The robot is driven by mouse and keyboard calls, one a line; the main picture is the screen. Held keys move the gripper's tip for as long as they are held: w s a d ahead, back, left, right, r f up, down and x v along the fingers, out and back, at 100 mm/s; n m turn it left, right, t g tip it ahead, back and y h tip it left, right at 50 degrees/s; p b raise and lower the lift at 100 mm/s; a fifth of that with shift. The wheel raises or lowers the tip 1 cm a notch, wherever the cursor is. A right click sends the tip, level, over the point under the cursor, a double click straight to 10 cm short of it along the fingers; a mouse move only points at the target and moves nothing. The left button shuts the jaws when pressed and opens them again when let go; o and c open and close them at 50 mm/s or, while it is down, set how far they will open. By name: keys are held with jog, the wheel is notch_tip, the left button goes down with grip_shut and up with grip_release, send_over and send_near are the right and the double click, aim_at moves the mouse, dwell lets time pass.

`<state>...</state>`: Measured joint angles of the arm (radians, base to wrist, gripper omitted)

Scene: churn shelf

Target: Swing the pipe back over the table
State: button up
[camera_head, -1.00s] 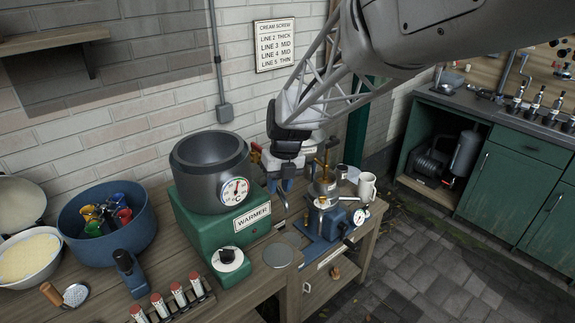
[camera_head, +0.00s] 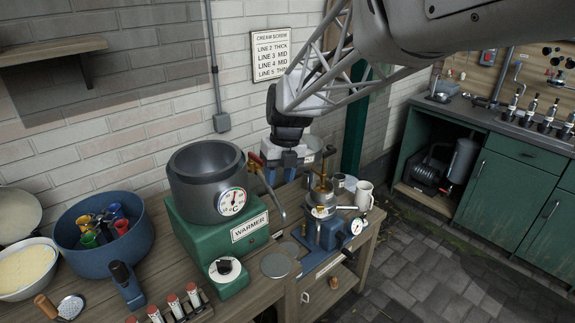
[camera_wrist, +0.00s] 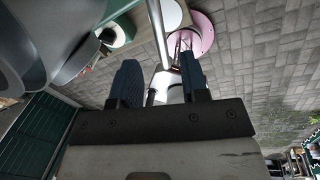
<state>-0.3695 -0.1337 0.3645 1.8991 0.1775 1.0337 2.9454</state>
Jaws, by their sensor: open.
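The thin metal pipe (camera_head: 271,198) reaches out from a brass tap on the right side of the grey pot (camera_head: 207,180). The pot stands on the green warmer (camera_head: 205,224). The pipe's outer end bends down near the table's (camera_head: 262,292) right part, left of the blue churn device (camera_head: 325,232). My gripper (camera_head: 280,175) is open and empty above and behind the pipe. In the wrist view my gripper (camera_wrist: 162,80) has its fingers apart. A metal pipe (camera_wrist: 157,30) shows beyond and between them; I cannot tell whether it touches a finger.
A white mug (camera_head: 364,195) stands at the table's right end. A blue bowl (camera_head: 78,215) with coloured cups is at left. The brick wall is close behind my gripper.

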notch_tip(320, 180, up, 2)
jog(key=shift+d, duration=0.1)
jog(key=shift+w+d+n, duration=0.15)
jog(key=shift+n, duration=0.15)
grip_shut()
jog(key=w+d+r+n, duration=0.1)
jog(key=d+r+n, duration=0.1)
jog(key=n, duration=0.6)
jog(key=w+d+r+n+y, duration=0.1)
jog(key=d+n, duration=0.3)
jog(key=n, duration=0.5)
jog(key=shift+w+d+r+g, duration=0.3)
jog(key=shift+w+d+r, duration=0.05)
jog(key=shift+w, duration=0.15)
